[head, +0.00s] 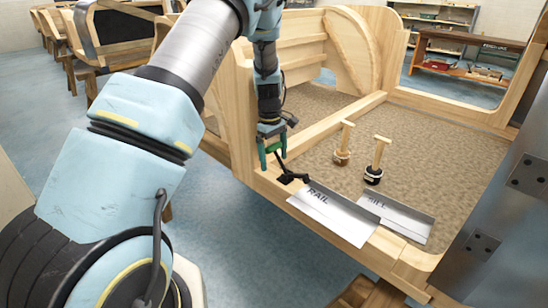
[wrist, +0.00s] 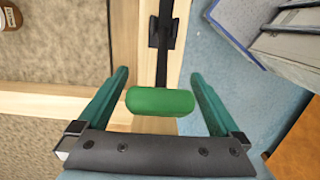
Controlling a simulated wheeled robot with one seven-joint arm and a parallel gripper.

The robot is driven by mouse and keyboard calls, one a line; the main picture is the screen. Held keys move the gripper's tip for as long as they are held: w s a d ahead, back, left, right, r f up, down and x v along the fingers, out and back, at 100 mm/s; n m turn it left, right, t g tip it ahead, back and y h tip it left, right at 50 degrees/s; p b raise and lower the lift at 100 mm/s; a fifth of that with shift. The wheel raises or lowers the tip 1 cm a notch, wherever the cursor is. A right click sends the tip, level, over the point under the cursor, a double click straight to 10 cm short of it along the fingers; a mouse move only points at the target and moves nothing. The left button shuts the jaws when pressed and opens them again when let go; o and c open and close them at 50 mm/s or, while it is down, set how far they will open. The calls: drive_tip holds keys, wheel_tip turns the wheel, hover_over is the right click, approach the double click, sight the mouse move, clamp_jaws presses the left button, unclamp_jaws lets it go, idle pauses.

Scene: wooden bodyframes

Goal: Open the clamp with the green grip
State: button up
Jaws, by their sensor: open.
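The clamp with the green grip stands on the near wooden rail of the bodyframe; its black body (head: 290,178) shows beside the rail plates. Its green grip (wrist: 160,102) lies between the two teal fingers of my gripper (wrist: 158,90) in the wrist view, with a gap on each side. A black lever arm (wrist: 162,55) runs from the grip to the black base (wrist: 164,32) on the wood. In the head view my gripper (head: 274,160) is over the clamp, and the grip is partly hidden by the fingers. My gripper is open around the grip.
Two jars with wooden-handled tools (head: 343,145) (head: 376,160) stand on the brown floor panel. Wooden frame walls rise behind my gripper.

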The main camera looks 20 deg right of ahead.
wheel_tip(320, 180, up, 10)
drive_tip(key=shift+b, duration=1.1)
